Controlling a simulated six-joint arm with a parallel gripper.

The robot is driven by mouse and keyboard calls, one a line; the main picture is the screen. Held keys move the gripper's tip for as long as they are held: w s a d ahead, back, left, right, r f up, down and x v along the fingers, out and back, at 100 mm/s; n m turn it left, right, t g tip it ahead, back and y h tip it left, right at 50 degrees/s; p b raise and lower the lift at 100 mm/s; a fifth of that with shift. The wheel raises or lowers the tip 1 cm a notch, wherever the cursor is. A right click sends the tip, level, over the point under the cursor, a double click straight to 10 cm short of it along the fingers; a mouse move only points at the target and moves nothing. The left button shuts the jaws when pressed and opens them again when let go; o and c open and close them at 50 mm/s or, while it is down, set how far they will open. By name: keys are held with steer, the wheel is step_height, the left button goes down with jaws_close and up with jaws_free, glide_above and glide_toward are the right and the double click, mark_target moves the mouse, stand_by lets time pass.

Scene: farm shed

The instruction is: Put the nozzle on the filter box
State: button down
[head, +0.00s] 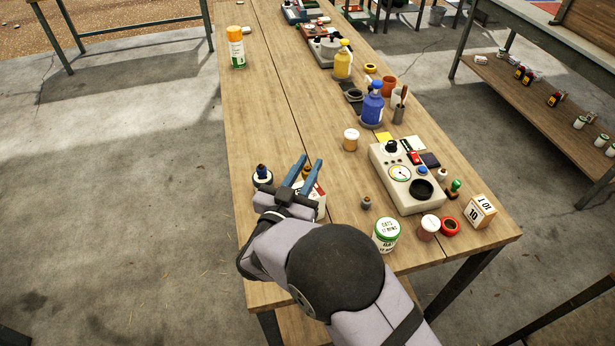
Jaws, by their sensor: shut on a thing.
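My gripper (306,162) is over the near left part of the workbench, its two blue fingers pointing away from my arm. It is shut on a small brownish piece, which I take for the nozzle (305,173); the fingers hide most of it. A white box with red and black print, likely the filter box (320,188), lies just under and beside the right finger. My gripper covers much of this box. I cannot tell whether the nozzle touches it.
To the right are a small grey-brown fitting (367,203), a green-lidded tin (386,234) and a dial panel (412,178).

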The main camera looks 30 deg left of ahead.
steer(key=shift+f+p, duration=0.3)
steer(key=shift+f, duration=1.5)
steer(key=shift+f, duration=0.2)
steer(key=c, duration=1.5)
jaws_free()
steer(key=shift+c, duration=0.2)
steer(key=shift+r, duration=0.15)
